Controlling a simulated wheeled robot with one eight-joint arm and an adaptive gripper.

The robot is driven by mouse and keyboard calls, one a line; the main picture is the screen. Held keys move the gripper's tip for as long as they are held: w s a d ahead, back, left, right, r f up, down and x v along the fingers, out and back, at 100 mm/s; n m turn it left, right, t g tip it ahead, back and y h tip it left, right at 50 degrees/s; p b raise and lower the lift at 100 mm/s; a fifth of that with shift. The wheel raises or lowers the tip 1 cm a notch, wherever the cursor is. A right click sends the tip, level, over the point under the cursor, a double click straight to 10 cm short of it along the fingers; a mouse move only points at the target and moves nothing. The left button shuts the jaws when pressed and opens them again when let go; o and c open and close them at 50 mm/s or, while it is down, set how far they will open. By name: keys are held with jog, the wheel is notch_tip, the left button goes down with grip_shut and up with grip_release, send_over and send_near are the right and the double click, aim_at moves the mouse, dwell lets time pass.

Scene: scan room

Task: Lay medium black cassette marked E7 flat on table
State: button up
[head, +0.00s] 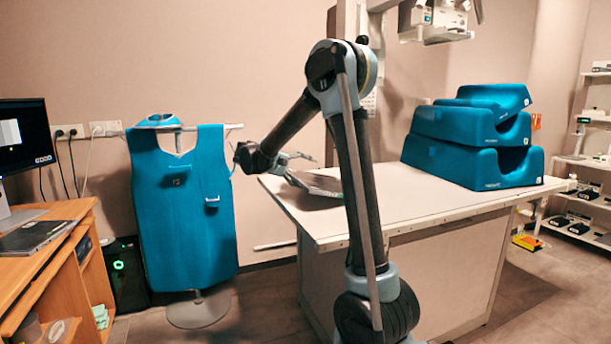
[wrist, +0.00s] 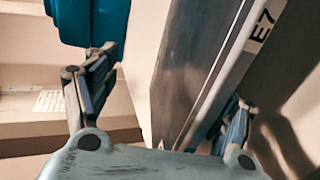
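The cassette marked E7 (wrist: 205,75) shows large in the wrist view, as a dark panel with a pale edge strip carrying the E7 label. It runs slantwise between the two fingers of my gripper (wrist: 172,78). The left finger stands clear of it with a gap; the right finger is partly hidden behind its pale edge. In the head view my gripper (head: 298,165) is over the left end of the white table (head: 420,205), its fingers spread. A dark, thin cassette (head: 318,184) lies at the fingers; its exact tilt and contact with the table are unclear.
Stacked blue foam positioners (head: 470,150) stand on the table's far right. A blue apron (head: 180,220) hangs on a stand left of the table. A wooden desk (head: 50,250) with a monitor is at far left. The table's middle is clear.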

jog(key=shift+a, duration=0.15)
jog(key=v, duration=1.1)
jog(key=shift+a+r, duration=0.2)
jog(key=shift+a, duration=0.1)
jog(key=shift+s, duration=0.1)
